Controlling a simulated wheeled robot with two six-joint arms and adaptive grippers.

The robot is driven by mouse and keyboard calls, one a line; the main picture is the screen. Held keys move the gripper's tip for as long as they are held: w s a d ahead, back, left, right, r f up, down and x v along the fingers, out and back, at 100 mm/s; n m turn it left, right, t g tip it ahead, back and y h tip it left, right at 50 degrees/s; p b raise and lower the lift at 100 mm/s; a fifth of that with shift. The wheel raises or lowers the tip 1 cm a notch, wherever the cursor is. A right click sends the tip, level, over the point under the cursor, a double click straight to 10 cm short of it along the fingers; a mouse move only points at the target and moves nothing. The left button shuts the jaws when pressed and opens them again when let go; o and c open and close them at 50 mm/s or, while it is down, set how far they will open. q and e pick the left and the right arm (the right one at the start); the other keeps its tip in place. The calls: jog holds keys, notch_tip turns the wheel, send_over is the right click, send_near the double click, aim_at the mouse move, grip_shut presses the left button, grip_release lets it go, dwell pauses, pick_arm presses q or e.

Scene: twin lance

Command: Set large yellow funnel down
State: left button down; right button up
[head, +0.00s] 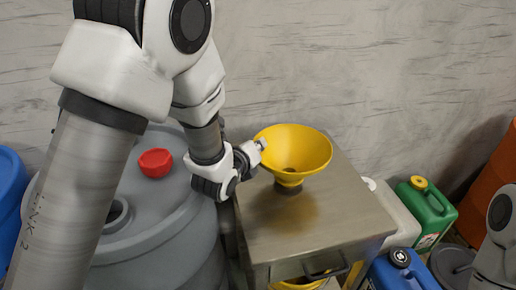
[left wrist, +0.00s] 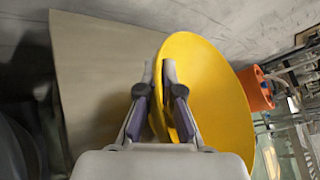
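The large yellow funnel (head: 308,150) is upright in the head view, with its wide mouth up and its short spout down. It is over the left part of a metal cabinet top (head: 345,205). A yellow reflection lies below the spout, and the funnel looks slightly above the top. My left gripper (head: 262,146) is at the funnel's left rim. In the left wrist view its two fingers (left wrist: 160,75) are closed on the rim of the funnel (left wrist: 218,95). My right gripper is not in view.
A grey drum (head: 150,225) with a red cap (head: 155,162) stands left of the cabinet. Green (head: 427,208) and blue (head: 398,270) canisters stand right of it. Another yellow item (head: 300,284) shows below the cabinet top. The top's right and front are clear.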

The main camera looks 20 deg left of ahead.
pick_arm(q)
jog(key=shift+f, duration=0.1)
jog(key=c, duration=1.3)
grip_release()
jog(key=shift+r, duration=0.3)
jog(key=p+v, duration=1.2)
jog(key=p, duration=0.5)
jog(key=shift+s+f, duration=0.1)
jog(key=shift+f, duration=0.1)
